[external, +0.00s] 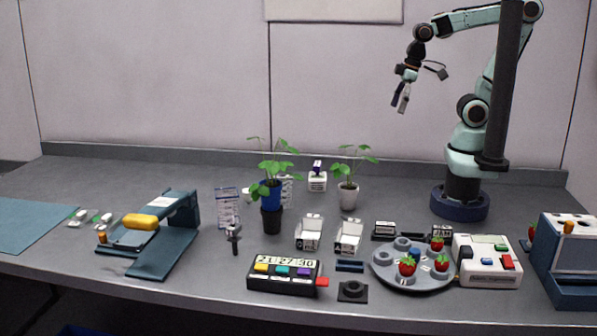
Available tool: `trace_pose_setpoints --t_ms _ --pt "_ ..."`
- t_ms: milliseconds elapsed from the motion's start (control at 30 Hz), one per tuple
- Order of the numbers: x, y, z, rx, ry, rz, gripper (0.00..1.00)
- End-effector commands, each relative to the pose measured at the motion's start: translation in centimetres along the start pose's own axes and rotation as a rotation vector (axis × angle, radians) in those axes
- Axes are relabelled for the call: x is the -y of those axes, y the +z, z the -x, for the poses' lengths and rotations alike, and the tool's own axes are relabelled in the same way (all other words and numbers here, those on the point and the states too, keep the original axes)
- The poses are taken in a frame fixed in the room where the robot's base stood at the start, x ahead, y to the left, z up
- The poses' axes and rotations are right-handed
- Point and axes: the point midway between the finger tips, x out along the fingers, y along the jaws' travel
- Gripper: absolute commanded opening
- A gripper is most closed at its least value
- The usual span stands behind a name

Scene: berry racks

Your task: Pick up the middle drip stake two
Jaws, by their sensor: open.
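My gripper (400,104) hangs high above the back right of the table, in front of the wall. It is open and holds nothing, and it is well apart from everything on the table. I cannot make out for certain which thing is the middle drip stake. A small dark upright piece with a light head (234,238) stands left of the potted plants. Two white holders with upright backs, a left holder (309,234) and a right holder (348,237), stand mid-table. Any stakes in them are too small to tell.
A strawberry plant in a blue pot (271,195) and one in a white pot (348,195) rise at the back. A round grey tray (412,282) bears strawberries. A black counter box (284,276), a white button box (487,262) and a blue ramp stand (165,251) surround the middle.

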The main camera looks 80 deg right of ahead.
Motion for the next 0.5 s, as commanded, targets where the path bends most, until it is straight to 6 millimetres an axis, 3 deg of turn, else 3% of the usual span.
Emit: trace_pose_setpoints --t_ms 100,167,300,400,500 --pt "0.2 -4.9 -1.8 -0.048 0.004 0.063 0.8" --pt "0.7 -7.1 -3.2 -0.057 0.002 0.1 0.8" --pt "3.0 -11.0 -8.5 -0.032 -0.007 0.204 0.8" --pt "5.5 -11.7 -13.3 0.032 -0.017 0.283 0.8" --pt "7.6 -10.5 -17.5 0.122 -0.026 0.347 0.8"
